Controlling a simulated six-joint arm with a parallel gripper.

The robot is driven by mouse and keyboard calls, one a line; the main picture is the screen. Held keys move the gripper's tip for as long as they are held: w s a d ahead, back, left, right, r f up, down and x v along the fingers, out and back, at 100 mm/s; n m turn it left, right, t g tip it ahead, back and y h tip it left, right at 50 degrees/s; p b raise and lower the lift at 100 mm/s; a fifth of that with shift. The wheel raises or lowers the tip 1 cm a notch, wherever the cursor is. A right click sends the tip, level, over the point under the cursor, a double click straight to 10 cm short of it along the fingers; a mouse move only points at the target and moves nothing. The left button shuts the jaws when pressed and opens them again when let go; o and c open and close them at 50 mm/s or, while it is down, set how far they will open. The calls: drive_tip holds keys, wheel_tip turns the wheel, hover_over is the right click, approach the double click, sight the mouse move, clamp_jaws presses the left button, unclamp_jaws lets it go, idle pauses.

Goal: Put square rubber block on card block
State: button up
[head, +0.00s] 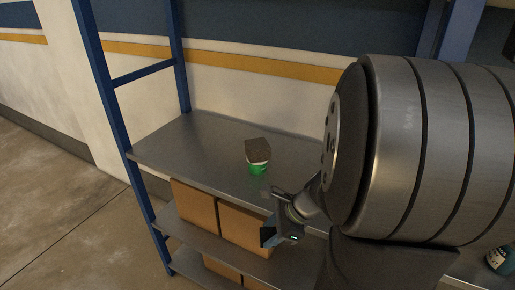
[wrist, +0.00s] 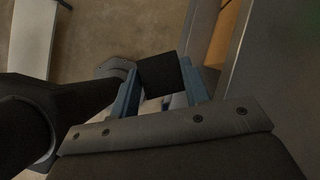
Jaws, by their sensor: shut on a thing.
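A dark, square-faced block, which looks like the square rubber block (wrist: 159,76), sits between the two blue-grey fingers of my gripper (wrist: 158,88) in the wrist view. My gripper is shut on it. In the head view my gripper (head: 279,234) is off the front edge of the upper shelf, with the dark block (head: 268,235) at its tip. A small object with a brown top, a white band and a green lower part (head: 257,150) stands on the upper shelf. Its brown top may be the card block; I cannot tell whether it is one piece or stacked. My gripper is apart from it.
The grey metal upper shelf (head: 205,145) is mostly clear, with blue rack posts (head: 118,150) at its left. Cardboard boxes (head: 195,206) fill the shelf below. A dark teal bottle (head: 499,259) stands at the far right. My arm hides the shelf's right part.

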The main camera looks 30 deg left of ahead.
drive_tip(key=w+a+r+m+t, duration=0.35)
drive_tip(key=w+r+m, duration=0.25)
drive_tip(key=w+r, duration=1.75)
hover_over(254, 142)
drive_tip(key=d, duration=0.2)
drive_tip(key=f, duration=0.6)
drive_tip(key=shift+s+d+f, duration=0.1)
drive_tip(key=shift+s+f, duration=0.2)
drive_tip(key=shift+f, duration=2.05)
drive_tip(key=o, duration=1)
drive_tip(key=v, duration=1.2)
